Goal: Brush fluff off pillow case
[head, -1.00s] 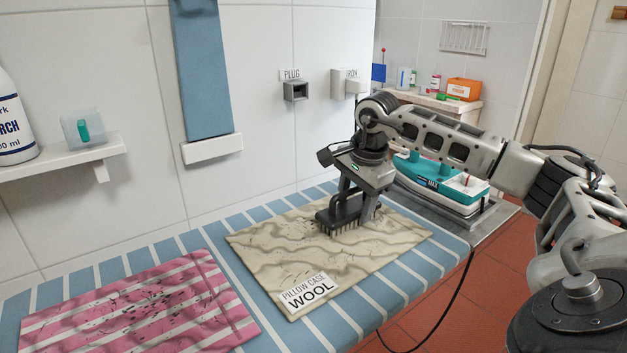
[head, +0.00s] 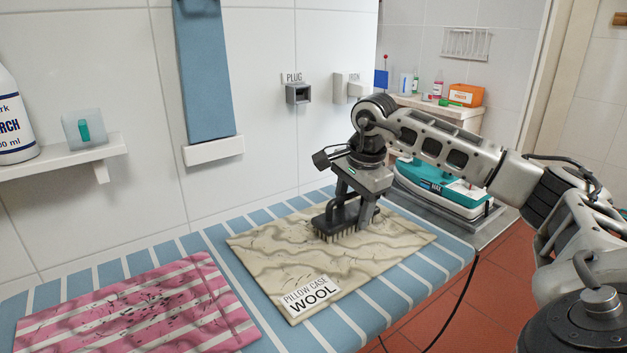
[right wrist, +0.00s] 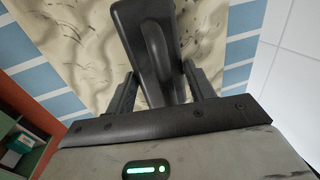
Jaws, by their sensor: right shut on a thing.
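A beige pillow case (head: 285,262) with wavy brown folds lies flat on the striped board, with a label reading "PILLOW CASE WOOL" at its near corner. Dark bits of fluff are scattered on it, mostly on its left part. My right gripper (head: 350,196) is shut on the handle of a dark brush (head: 345,220), whose bristles point down at the pillow case's far middle. I cannot tell whether the bristles touch the cloth. The brush also shows in the right wrist view (right wrist: 146,50), between the fingers (right wrist: 158,85). My left gripper is not in view.
The pillow case lies on a blue-and-white striped board (head: 220,238). A pink striped cloth (head: 135,310) with dark bits lies at the left. A tiled wall is behind.

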